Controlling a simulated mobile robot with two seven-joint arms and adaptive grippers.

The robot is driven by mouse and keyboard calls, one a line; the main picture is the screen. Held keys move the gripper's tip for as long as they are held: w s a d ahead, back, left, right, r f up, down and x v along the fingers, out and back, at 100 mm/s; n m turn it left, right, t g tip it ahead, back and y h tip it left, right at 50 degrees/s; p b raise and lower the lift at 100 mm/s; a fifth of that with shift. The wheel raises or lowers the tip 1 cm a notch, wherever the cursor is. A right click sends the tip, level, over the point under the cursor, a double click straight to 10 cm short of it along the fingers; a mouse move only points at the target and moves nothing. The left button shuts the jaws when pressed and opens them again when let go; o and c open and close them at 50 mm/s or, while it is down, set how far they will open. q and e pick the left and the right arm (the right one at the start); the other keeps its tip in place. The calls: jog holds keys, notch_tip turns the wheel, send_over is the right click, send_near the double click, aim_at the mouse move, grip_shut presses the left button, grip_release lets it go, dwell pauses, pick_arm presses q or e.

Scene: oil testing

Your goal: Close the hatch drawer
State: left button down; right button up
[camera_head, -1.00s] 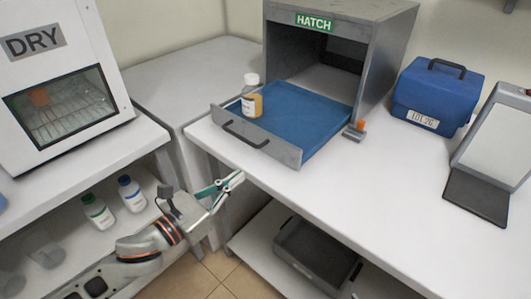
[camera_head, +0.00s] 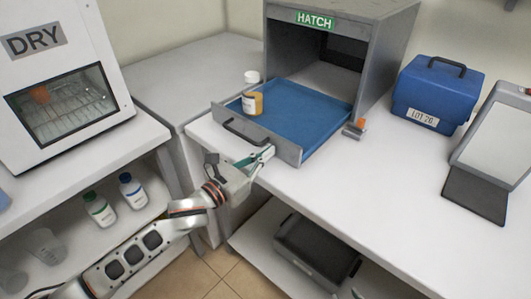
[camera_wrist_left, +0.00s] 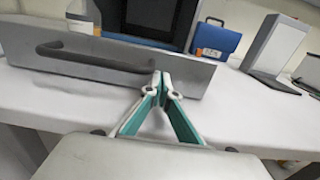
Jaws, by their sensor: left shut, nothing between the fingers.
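The hatch (camera_head: 375,75) is a grey box with a green HATCH sign. Its drawer (camera_head: 305,112), with a blue inside, is pulled out onto the white table. The drawer's grey front (camera_head: 287,151) carries a dark handle (camera_head: 247,134), also seen in the wrist view (camera_wrist_left: 95,58). My right gripper is not in view.
A blue LOT 26 case (camera_head: 436,92) and a grey device (camera_head: 490,150) stand to the right. A small grey item with an orange top (camera_head: 356,129) lies beside the drawer's right side. A white DRY cabinet (camera_head: 60,85) stands at the left.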

aim_at(275, 145)
pick_arm(q)
jog(key=shift+x, duration=2.2)
jog(key=shift+a, duration=0.15)
